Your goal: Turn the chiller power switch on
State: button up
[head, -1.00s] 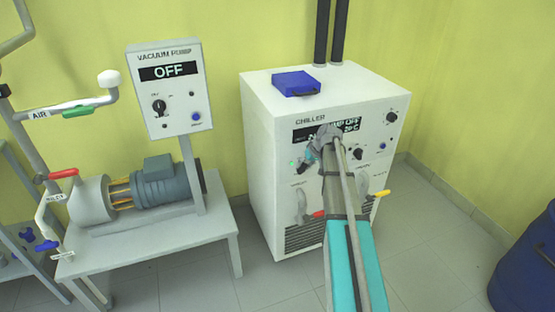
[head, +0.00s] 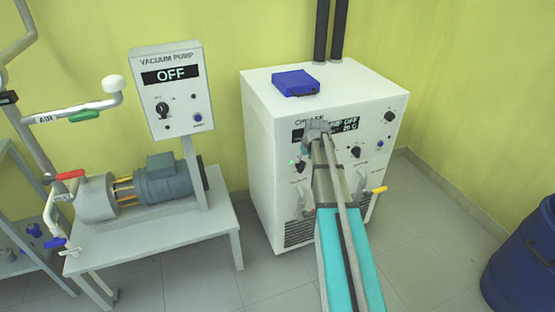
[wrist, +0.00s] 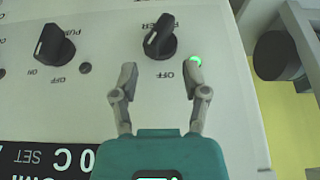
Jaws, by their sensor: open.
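The chiller (head: 262,160) is a white cabinet with a dark display (head: 345,126) reading "PUMP OFF" and a temperature. In the head view the power knob (head: 301,166) shows just left of my arm. My gripper (wrist: 159,76) is open and empty, its fingertips either side of the knob's line and just short of it. My wrist hides the gripper in the head view.
A second black knob, the pump knob (wrist: 54,44), is left of the power knob in the wrist view. A blue box (head: 295,83) lies on the chiller. The vacuum pump panel (head: 172,95) reads "OFF" at left. A blue barrel (head: 522,262) stands at right.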

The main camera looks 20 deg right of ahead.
jog(key=p+v, duration=0.8)
jog(key=v, duration=0.1)
jog(key=s+a+r+g+p, duration=0.1)
jog(key=s+a+r+p, duration=0.1)
jog(key=s+a, duration=0.4)
jog(key=s+a+r+g+p, duration=0.1)
jog(key=s+a+r+p, duration=0.2)
jog(key=s+a, duration=0.4)
jog(key=shift+a+r+g+p, duration=0.35)
jog(key=shift+a+p, duration=0.4)
jog(key=shift+a, duration=1.2)
jog(key=shift+w, duration=0.1)
jog(key=w+d+f+t+y+b, duration=0.1)
jog(key=w+d+f+b, duration=0.2)
jog(key=d, duration=0.4)
jog(key=w+d+f+y+b, duration=0.2)
jog(key=w+d+b, duration=0.3)
jog(key=d, duration=0.3)
jog(key=w+d+f+m+t+y+b, duration=0.1)
jog(key=w+d+f+b, duration=0.3)
jog(key=d, duration=0.4)
jog(key=shift+t+y, duration=0.35)
jog(key=shift+y, duration=0.25)
jog(key=shift+w, duration=0.1)
